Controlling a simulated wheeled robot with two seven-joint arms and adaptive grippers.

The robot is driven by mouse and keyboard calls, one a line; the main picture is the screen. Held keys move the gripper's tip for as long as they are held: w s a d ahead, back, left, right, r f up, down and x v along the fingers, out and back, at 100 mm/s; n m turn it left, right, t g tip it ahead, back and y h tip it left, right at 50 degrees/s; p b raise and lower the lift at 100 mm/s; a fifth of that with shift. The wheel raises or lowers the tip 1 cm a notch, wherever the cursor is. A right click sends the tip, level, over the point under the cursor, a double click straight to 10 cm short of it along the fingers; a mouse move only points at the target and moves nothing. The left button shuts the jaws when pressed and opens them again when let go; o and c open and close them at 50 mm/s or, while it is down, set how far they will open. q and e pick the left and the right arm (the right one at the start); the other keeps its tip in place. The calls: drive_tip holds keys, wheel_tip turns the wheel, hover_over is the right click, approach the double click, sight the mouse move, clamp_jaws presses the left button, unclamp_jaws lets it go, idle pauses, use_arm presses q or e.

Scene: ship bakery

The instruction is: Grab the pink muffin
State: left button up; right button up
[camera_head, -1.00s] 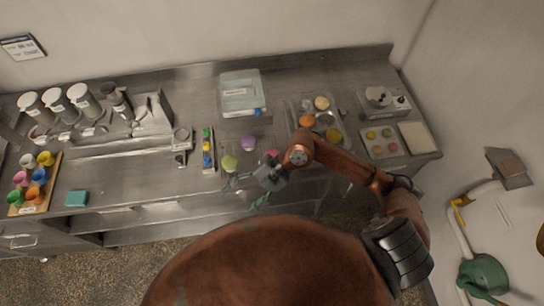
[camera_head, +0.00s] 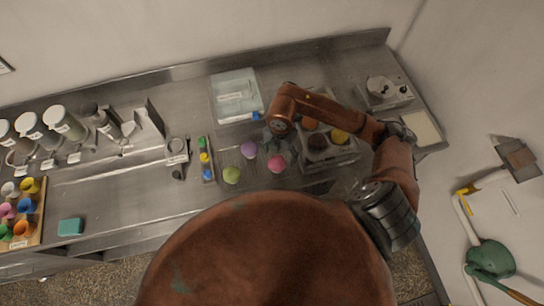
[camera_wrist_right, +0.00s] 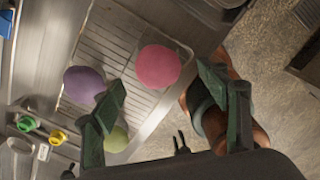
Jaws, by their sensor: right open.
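The pink muffin (camera_head: 277,164) sits on a wire rack (camera_wrist_right: 115,28) on the steel counter, and it also shows in the right wrist view (camera_wrist_right: 158,66). A purple muffin (camera_head: 249,149) and a green muffin (camera_head: 231,175) are on the same rack, to its left. My right gripper (camera_head: 281,143) is open and empty, close behind the pink muffin in the head view. In the right wrist view its green fingers (camera_wrist_right: 161,80) are spread apart, with the pink muffin beyond the gap between them. I cannot tell the height between them. My left gripper is not in view.
A clear lidded box (camera_head: 237,96) stands behind the rack. A muffin tray (camera_head: 345,152) lies to the right, partly under my right arm. A narrow strip of coloured items (camera_head: 205,158) is left of the rack. The counter's front edge is close to the muffins.

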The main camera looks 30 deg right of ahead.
sight(277, 161)
drive_tip(key=f, duration=0.2)
drive_tip(key=f+p, duration=0.1)
drive_tip(key=shift+s+a+f, duration=0.1)
drive_tip(key=shift+a+f, duration=0.15)
drive_tip(key=shift+a, duration=0.05)
drive_tip(key=f, duration=0.2)
drive_tip(key=shift+w+a+f+p, duration=0.1)
drive_tip(key=shift+w+f+p, duration=0.2)
drive_tip(key=shift+p, duration=0.1)
drive_tip(key=shift+s+f, duration=0.1)
drive_tip(key=shift+f, duration=0.45)
drive_tip(key=shift+c, duration=1.4)
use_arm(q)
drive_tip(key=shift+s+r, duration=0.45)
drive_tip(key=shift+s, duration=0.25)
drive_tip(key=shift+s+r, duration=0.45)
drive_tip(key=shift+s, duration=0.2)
use_arm(e)
drive_tip(key=c, duration=0.6)
